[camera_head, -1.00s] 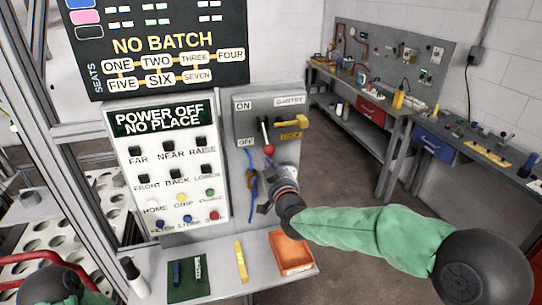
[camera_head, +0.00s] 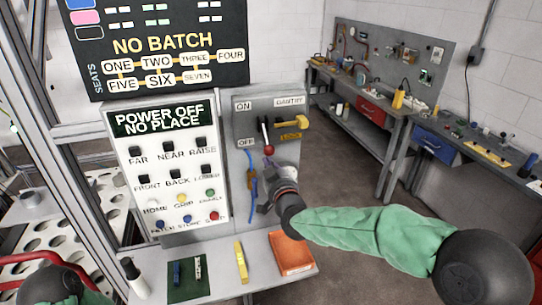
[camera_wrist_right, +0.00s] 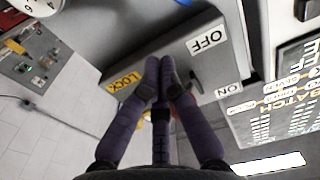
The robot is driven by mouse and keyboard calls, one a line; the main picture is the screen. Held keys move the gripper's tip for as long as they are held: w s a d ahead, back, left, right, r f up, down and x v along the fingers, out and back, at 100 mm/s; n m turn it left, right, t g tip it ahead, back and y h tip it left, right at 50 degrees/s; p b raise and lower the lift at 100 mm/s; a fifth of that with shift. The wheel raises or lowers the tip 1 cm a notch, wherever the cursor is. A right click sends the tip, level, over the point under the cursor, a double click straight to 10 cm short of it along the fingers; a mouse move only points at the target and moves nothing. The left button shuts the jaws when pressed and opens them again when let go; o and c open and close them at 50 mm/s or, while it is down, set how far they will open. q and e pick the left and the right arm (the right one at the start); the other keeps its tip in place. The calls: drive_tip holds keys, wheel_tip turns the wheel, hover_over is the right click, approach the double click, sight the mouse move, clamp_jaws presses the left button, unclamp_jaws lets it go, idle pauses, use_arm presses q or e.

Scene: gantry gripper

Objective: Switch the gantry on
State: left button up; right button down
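The gantry switch box (camera_head: 285,105) is on the grey panel, with ON at its top and OFF at its bottom. Its lever with a red knob (camera_head: 268,150) points down towards OFF. A yellow handle (camera_head: 303,122) stands above the LOCK label at the right. The display (camera_head: 158,118) reads POWER OFF, NO PLACE. My right gripper (camera_head: 264,172) is just below the red knob, in front of the panel. In the right wrist view its fingertips (camera_wrist_right: 160,66) are together between the LOCK and OFF labels, with nothing clearly seen between them.
A button panel (camera_head: 175,180) stands left of the switch box. Blue and orange cables (camera_head: 251,185) hang beside my right gripper. A shelf below holds an orange tray (camera_head: 291,254), a yellow bar (camera_head: 240,262) and a green mat (camera_head: 188,290). Benches stand at the back right.

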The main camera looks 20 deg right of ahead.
drive_tip(key=shift+d+r+p, duration=0.1)
drive_tip(key=shift+r+p, duration=0.9)
drive_tip(key=shift+r, duration=0.85)
drive_tip(key=shift+r+p, duration=1.4)
drive_tip(key=shift+r, duration=0.6)
drive_tip(key=shift+s+f+b, duration=0.6)
drive_tip(key=shift+s+b, duration=0.05)
drive_tip(key=shift+s+f, duration=0.2)
drive_tip(key=shift+s, duration=0.25)
approach(271, 155)
drive_tip(key=shift+w+r+b, duration=0.4)
drive_tip(key=shift+w+r, duration=0.7)
drive_tip(key=shift+r, duration=0.1)
